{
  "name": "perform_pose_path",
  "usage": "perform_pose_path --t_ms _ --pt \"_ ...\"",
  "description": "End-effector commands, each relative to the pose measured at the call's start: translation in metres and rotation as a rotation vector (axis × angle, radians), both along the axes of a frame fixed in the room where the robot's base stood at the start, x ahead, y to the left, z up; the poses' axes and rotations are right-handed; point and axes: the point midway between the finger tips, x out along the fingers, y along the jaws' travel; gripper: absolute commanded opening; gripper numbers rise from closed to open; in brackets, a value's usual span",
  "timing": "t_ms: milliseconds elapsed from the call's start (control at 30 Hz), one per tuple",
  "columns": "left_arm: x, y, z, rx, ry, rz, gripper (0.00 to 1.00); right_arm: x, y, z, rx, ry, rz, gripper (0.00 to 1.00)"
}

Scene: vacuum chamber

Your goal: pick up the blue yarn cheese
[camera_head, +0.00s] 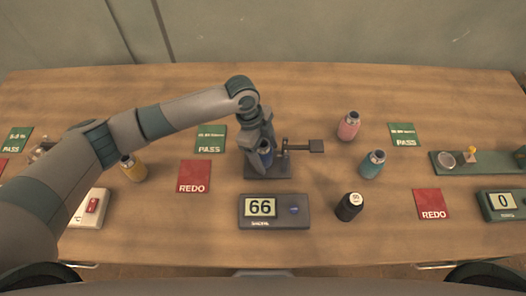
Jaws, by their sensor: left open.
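A dark blue object (265,153), which appears to be the blue yarn cheese, stands on a small dark stand (268,172) near the middle of the table. My left gripper (260,146) reaches down over it from above, with its open fingers around or beside it. The fingers hide much of the blue object, and I cannot tell whether they touch it. My right gripper is not in view.
A grey device reading 66 (274,212) sits in front of the stand. A dark arm (304,146) juts right from the stand. Red REDO (194,176) and green PASS (403,135) cards lie flat.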

Motion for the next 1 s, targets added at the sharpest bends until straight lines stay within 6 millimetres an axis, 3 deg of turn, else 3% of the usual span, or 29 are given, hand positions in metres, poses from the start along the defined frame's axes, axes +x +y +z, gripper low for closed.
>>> perform_pose_path --t_ms 467,667,700,1000 --pt "-0.0003 -0.0004 -0.0021 0.0 0.0 -0.001 0.68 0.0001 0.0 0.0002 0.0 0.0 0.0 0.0" --pt "-0.0002 -0.0003 -0.002 0.0 0.0 -0.001 0.25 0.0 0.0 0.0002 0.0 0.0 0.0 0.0" --pt "-0.0002 -0.0003 -0.002 0.0 0.0 -0.001 0.22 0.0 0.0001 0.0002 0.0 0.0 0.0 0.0" --pt "0.0 -0.0004 -0.0005 0.0 -0.001 -0.001 0.18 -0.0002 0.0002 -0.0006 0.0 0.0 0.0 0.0"
